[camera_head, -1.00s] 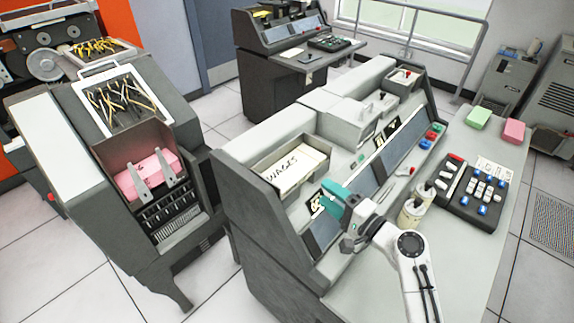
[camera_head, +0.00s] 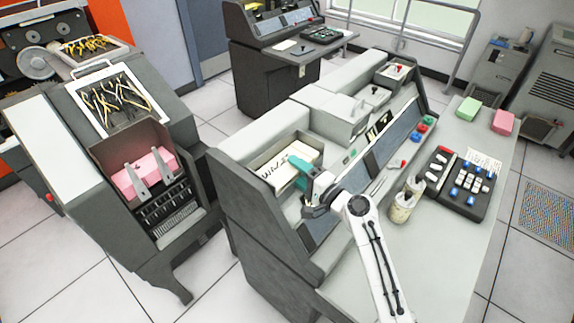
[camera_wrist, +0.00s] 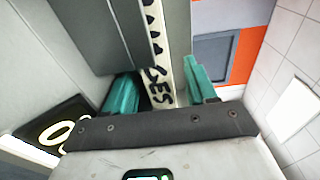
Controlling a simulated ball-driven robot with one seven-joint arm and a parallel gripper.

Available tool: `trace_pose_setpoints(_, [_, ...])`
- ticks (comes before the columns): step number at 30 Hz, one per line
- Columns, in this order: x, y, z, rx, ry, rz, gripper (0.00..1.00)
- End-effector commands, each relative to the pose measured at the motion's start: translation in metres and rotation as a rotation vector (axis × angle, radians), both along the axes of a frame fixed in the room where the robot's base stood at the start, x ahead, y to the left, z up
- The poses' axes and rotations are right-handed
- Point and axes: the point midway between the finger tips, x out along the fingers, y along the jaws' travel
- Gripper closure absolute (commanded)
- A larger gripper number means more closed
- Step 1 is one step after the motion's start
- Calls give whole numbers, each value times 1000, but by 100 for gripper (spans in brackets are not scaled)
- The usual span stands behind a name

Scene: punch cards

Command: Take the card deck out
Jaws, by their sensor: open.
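A cream card deck (camera_head: 280,171) marked "WAGES" lies in an open tray (camera_head: 257,162) at the left end of the grey console. My gripper (camera_head: 298,162) has teal fingers and is open at the deck's right end, covering part of its lettering. In the wrist view the edge of the lettered deck (camera_wrist: 160,80) shows between the two spread fingers of my gripper (camera_wrist: 158,80). I see a gap beside the deck; whether either finger touches it I cannot tell.
A pink block of cards (camera_head: 135,180) sits in the dark machine (camera_head: 175,265) at left. A green block (camera_head: 468,109) and a pink block (camera_head: 503,122) lie on the desk.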

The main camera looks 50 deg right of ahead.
Motion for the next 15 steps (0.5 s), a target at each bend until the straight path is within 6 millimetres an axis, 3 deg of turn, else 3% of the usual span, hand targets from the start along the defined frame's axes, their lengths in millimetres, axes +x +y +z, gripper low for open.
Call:
trace_pose_setpoints(2, [0,0,0,0,0,0,45])
trace_pose_setpoints(15, [0,0,0,1,1,1,87])
